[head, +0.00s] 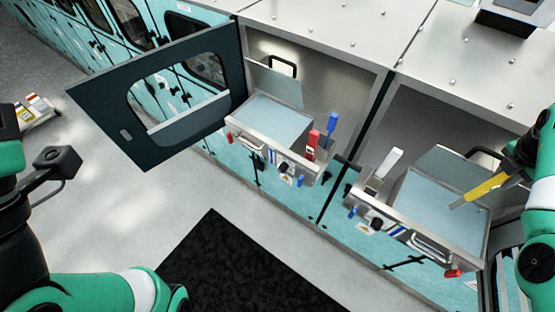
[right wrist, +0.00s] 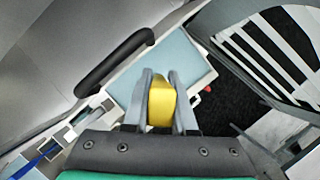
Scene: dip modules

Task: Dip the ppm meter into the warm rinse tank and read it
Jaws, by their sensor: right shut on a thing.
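The ppm meter (head: 487,187) is a yellow stick with a thin grey tip. My right gripper (head: 514,172) is shut on its upper end, and in the right wrist view the yellow body (right wrist: 161,100) sits between the two grey fingers. The meter leans down to the left over the right-hand tank (head: 398,192), which holds pale blue liquid. Its tip appears at or just above the liquid; I cannot tell if it touches. A second open tank (head: 232,124) with similar liquid stands to the left. I cannot read which tank is warm. My left gripper's fingers are out of frame.
A dark-framed door (head: 110,98) stands open beside the left tank. Red (head: 312,145) and blue (head: 331,124) sticks stand at that tank's edge, and a white stick (head: 388,160) at the right tank's. A black mat (head: 222,268) lies on the open floor.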

